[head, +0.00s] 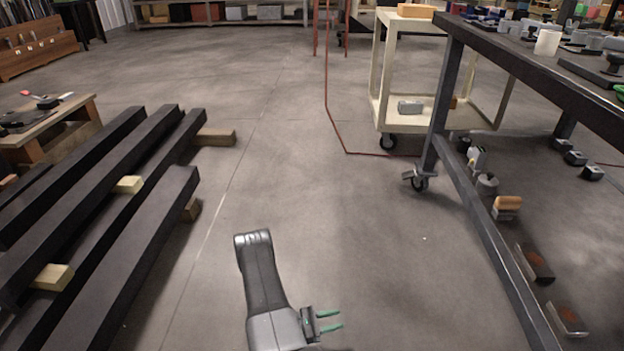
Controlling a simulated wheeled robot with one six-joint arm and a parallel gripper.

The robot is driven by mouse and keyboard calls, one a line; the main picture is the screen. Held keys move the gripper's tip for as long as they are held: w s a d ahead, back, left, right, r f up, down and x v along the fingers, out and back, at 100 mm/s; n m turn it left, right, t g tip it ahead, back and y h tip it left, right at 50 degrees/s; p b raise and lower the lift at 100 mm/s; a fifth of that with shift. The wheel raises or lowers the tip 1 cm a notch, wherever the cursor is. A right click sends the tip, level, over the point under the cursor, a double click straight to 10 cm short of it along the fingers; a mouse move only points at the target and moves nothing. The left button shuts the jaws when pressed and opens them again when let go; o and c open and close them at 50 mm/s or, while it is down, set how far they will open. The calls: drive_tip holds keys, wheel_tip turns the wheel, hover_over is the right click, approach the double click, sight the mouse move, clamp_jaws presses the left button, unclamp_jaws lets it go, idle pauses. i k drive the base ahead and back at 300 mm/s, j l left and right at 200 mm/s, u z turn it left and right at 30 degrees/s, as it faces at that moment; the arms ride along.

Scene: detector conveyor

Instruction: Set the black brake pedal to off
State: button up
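I cannot identify the black brake pedal for certain. A dark caster (419,182) stands under the near leg of the dark workbench at the right, with a small dark tab (407,174) on its left side. Whether this tab is the pedal, and how it is set, is too small to tell. Another dark caster (389,142) is under the pale cart. My gripper (335,320) is at the bottom centre, its two green-tipped fingers apart with nothing between them. It is well nearer to me than both casters and touches nothing visible.
Long dark beams (135,262) lie on wooden blocks at the left. The dark workbench (545,72) fills the right, with several small objects below. The pale cart (388,72) stands beyond it. A red cable (335,130) crosses the floor. The middle floor (290,190) is clear.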

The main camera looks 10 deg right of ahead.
sight(410, 174)
drive_tip(key=i+l+z, duration=0.15)
drive_tip(key=i+l, duration=0.2)
drive_tip(key=i, duration=0.35)
drive_tip(key=i+l+z, duration=0.1)
drive_tip(key=i+l, duration=0.15)
drive_tip(key=i, duration=0.5)
drive_tip(key=i+l+z, duration=0.15)
drive_tip(key=i, duration=0.6)
drive_tip(key=i+l+z, duration=0.1)
drive_tip(key=i, duration=0.65)
